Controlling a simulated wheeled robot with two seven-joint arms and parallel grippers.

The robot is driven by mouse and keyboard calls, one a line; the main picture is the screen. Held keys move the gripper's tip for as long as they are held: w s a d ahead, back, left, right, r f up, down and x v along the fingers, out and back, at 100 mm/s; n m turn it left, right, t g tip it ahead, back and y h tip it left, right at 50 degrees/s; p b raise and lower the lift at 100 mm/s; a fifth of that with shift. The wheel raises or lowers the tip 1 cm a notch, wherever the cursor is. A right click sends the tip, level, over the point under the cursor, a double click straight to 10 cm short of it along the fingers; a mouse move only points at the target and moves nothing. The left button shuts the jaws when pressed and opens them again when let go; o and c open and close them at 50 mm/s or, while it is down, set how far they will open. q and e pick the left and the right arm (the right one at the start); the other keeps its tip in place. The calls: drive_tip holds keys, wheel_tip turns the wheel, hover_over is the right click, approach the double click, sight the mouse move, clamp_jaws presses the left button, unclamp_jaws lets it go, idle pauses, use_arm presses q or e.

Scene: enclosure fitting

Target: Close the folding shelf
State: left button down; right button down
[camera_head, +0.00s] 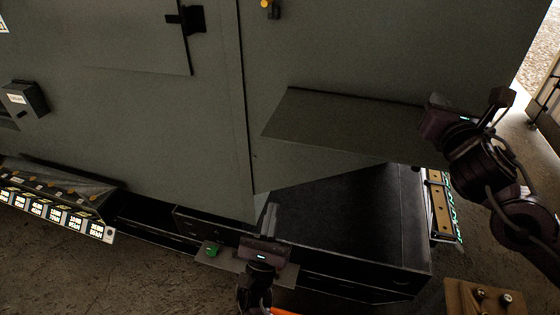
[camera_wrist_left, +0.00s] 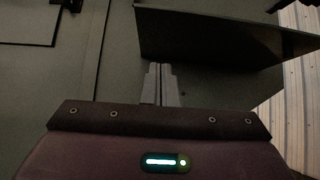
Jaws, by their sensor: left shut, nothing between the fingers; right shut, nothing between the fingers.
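The folding shelf (camera_head: 340,122) is a dark grey-green flat panel sticking out from the front of the large cabinet (camera_head: 330,55). Its underside shows in the left wrist view (camera_wrist_left: 222,38). My left gripper (camera_head: 270,214) is low and left of the shelf, below its level, with fingers pointing up the picture. In the left wrist view its two fingers (camera_wrist_left: 160,84) are together and empty, apart from the shelf. My right gripper (camera_head: 432,122) is at the shelf's right end; its fingers are hidden, and I cannot tell whether it touches the shelf.
A black drawer cabinet (camera_head: 350,215) stands below the shelf, close to my left gripper. A green object (camera_head: 212,250) lies near that gripper. A labelled bin rack (camera_head: 60,205) is at lower left, and a wooden block (camera_head: 485,297) at lower right. A small box (camera_head: 24,98) is on the left cabinet face.

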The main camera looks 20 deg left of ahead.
use_arm(q)
approach(283, 142)
drive_tip(key=w+r, duration=0.1)
drive_tip(key=w, duration=0.1)
drive_tip(key=w+r, duration=0.1)
drive_tip(key=w, duration=0.2)
drive_tip(key=shift+w+r, duration=0.4)
drive_tip(key=shift+r, duration=0.4)
drive_tip(key=shift+s+r, duration=0.1)
drive_tip(key=shift+r, duration=0.7)
use_arm(e)
drive_tip(key=c, duration=1.3)
unclamp_jaws()
drive_tip(key=shift+c, duration=0.2)
